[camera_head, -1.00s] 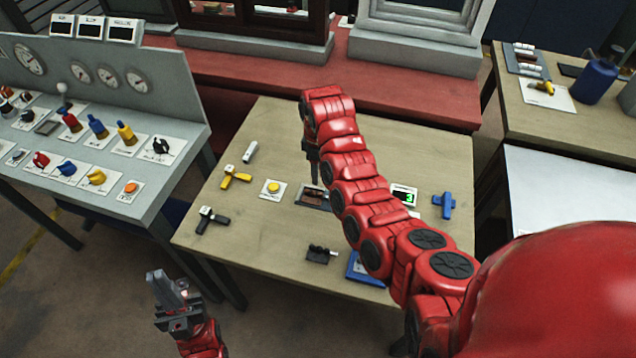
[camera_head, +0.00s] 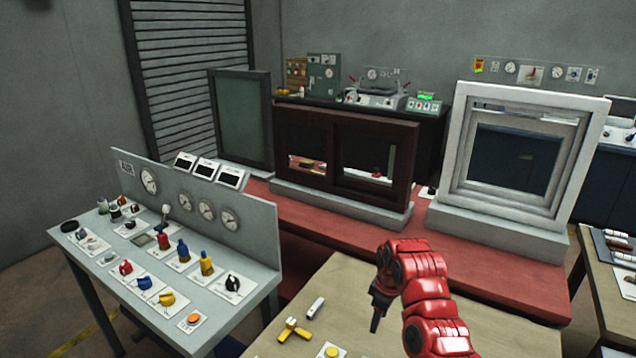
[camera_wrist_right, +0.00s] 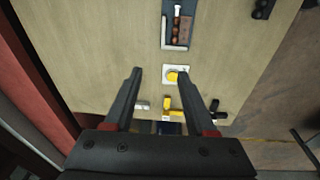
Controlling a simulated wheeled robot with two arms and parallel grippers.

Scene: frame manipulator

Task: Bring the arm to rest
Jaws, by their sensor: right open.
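My right arm (camera_head: 428,302) is red and jointed, raised over the wooden table at the lower right of the head view. Its dark gripper (camera_head: 378,318) points down above the table. In the right wrist view the two fingers of my right gripper (camera_wrist_right: 171,98) are apart, with nothing between them but the table below. A yellow round button on a white plate (camera_wrist_right: 176,76) lies beneath, beyond the fingertips. My left gripper does not show in the head view.
The wooden table (camera_head: 375,280) holds a yellow handle (camera_head: 294,331) and a light grey piece (camera_head: 315,308). A grey control panel table (camera_head: 240,312) stands at left. Behind, a red bench (camera_head: 480,262) carries a dark sliding window (camera_head: 345,160) and a white frame (camera_head: 465,150).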

